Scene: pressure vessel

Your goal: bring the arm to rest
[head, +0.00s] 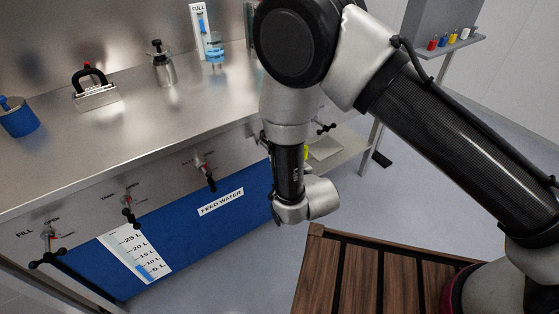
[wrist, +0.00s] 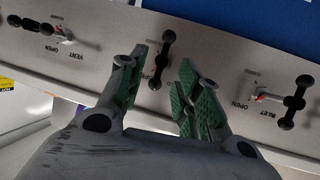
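In the wrist view my gripper (wrist: 162,75) is open, its two green-padded fingers spread apart. A black valve handle (wrist: 166,62) shows between and beyond the fingertips; I cannot tell how far off it is, and no contact is visible. In the head view my arm reaches down in front of the bench, bent at the elbow, with its wrist (head: 297,203) low beside the blue panel (head: 180,235). The gripper fingers are hidden behind the wrist there.
A vent valve (wrist: 62,35) and an inlet valve (wrist: 285,98) flank the handle. The steel bench (head: 130,130) carries a blue cup (head: 18,118), a black-handled block (head: 96,95) and a metal bottle (head: 161,66). A slatted wooden surface (head: 345,275) lies below right of the wrist.

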